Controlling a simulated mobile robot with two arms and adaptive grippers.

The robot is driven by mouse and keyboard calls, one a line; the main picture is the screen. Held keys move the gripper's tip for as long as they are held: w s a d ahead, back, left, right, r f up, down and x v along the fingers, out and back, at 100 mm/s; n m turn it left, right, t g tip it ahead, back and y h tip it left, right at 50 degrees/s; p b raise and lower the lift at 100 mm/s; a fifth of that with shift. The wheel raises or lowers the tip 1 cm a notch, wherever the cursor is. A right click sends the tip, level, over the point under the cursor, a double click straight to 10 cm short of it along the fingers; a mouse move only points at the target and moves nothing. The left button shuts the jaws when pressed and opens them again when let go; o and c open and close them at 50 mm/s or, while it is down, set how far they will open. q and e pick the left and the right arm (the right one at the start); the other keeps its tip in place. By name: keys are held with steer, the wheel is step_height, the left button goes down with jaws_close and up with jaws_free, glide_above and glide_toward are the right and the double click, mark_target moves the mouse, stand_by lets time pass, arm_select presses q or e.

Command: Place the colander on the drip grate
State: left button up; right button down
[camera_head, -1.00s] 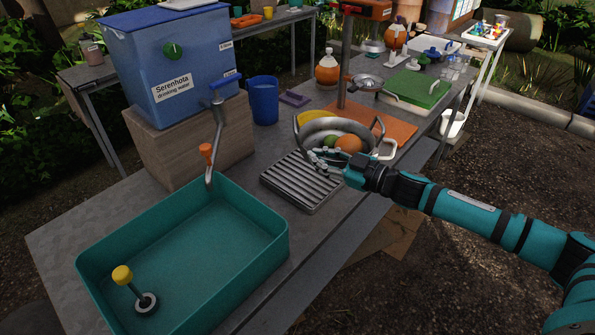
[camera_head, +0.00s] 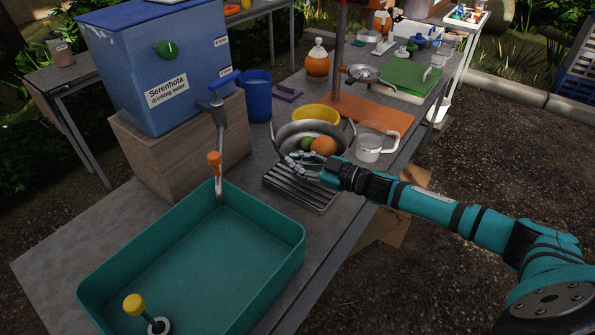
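The grey metal colander (camera_head: 288,141) has two loop handles and holds an orange and a green fruit. In the head view it overlaps the far part of the ribbed drip grate (camera_head: 297,189); whether it touches the grate or hangs just above it cannot be told. My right gripper (camera_head: 298,164) is at the colander's near side, its fingers around the near rim, and looks shut on it. The fingers partly hide the colander's front and the grate's far right corner. My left gripper is not in view.
A teal basin (camera_head: 215,262) stands left of the grate. A white mug (camera_head: 368,148) stands close to the colander's right, with a yellow bowl (camera_head: 318,112) behind and an orange board (camera_head: 385,118) beyond. A blue cup (camera_head: 257,98) and a tap (camera_head: 217,135) stand behind and left.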

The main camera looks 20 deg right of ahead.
step_height(320, 180, down, 3)
steer(key=shift+w+a+f, duration=0.1)
steer(key=c, duration=2)
jaws_free()
steer(key=shift+f, duration=0.15)
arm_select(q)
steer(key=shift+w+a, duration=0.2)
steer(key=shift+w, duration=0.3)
arm_select(e)
steer(key=o, duration=0.5)
steer(key=shift+s+d, duration=0.35)
steer(key=shift+s, duration=0.2)
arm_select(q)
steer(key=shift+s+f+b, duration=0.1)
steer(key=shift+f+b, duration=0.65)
arm_select(e)
steer(key=shift+v, duration=5.45)
